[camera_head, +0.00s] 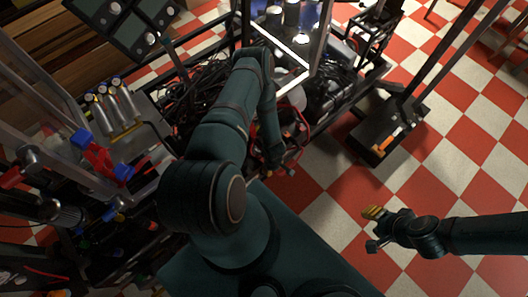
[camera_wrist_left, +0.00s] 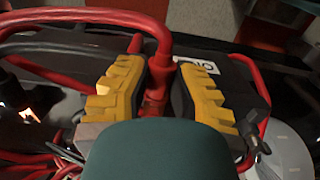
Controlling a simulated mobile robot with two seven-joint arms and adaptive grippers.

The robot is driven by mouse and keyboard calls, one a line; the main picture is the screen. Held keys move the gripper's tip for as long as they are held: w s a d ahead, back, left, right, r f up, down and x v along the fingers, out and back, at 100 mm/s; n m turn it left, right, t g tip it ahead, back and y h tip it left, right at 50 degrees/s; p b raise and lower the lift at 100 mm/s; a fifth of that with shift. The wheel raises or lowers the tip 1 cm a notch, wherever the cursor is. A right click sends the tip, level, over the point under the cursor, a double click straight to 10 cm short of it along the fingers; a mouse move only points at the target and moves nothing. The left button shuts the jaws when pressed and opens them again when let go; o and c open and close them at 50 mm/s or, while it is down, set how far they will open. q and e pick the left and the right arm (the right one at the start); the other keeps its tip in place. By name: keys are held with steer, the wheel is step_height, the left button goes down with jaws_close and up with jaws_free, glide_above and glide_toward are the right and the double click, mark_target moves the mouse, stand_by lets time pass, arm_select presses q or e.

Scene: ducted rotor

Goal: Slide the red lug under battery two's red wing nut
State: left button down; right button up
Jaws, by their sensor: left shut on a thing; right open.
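My left gripper (camera_wrist_left: 160,98) is shut on the end of a thick red cable (camera_wrist_left: 154,88), upright between its yellow finger pads in the left wrist view. The lug itself is mostly hidden by the pads and my gripper's body. A black battery case (camera_wrist_left: 238,74) with a white label lies just behind and to the right of the fingers. I cannot make out the red wing nut. In the head view my left gripper (camera_head: 284,168) is small and dark beside red cables. My right gripper (camera_head: 374,212) is open and empty over the checkered floor.
A dark knob-like fitting (camera_wrist_left: 252,136) is right of my left fingers, with a red cable behind it. A thick red cable (camera_wrist_left: 85,20) arches overhead. Black cable bundles (camera_head: 195,95) fill the frame. A wheeled cart (camera_head: 385,130) stands to the right; open floor surrounds my right gripper.

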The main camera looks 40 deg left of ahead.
arm_select(q)
steer(key=shift+d+r, duration=0.1)
stand_by(0.3)
steer(key=shift+d+r+p, duration=0.25)
steer(key=shift+r+p, duration=0.35)
steer(key=shift+r, duration=0.15)
steer(key=shift+d+r+p, duration=0.2)
steer(key=shift+r+p, duration=0.35)
steer(key=shift+r, duration=0.15)
